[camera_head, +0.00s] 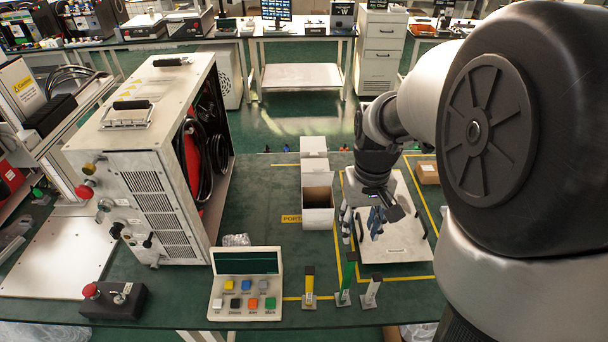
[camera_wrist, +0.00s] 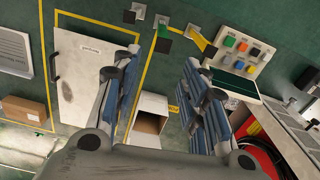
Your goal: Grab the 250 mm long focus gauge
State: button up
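Three upright gauge-like pieces with dark tops stand in a row near the bench's front edge: a yellow one (camera_head: 309,291), a green one (camera_head: 344,288) and a pale grey one (camera_head: 371,291). In the wrist view the yellow one (camera_wrist: 202,43), the green one (camera_wrist: 162,30) and the grey one (camera_wrist: 136,13) show near the top. Length marks are too small to read, so I cannot tell which is 250 mm. My gripper (camera_head: 361,229) is open and empty, pointing down above the white board, behind the gauges. Its spread fingers also show in the wrist view (camera_wrist: 160,75).
A button console (camera_head: 246,262) stands left of the gauges. An open cardboard box (camera_head: 317,218) is just left of my gripper. The white board (camera_head: 405,240) lies below it. A large metal cabinet (camera_head: 150,160) fills the left. Green bench surface is clear between console and box.

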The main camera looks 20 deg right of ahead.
aim_at(349, 268)
jog(key=f+b, duration=0.2)
jog(key=f, duration=0.3)
jog(key=f+b, duration=0.2)
jog(key=f, duration=0.4)
jog(key=f+b, duration=0.2)
jog(key=f, duration=0.4)
jog(key=shift+s+a+b, duration=0.1)
jog(key=shift+a+b, duration=0.15)
jog(key=shift+b, duration=0.15)
grip_shut()
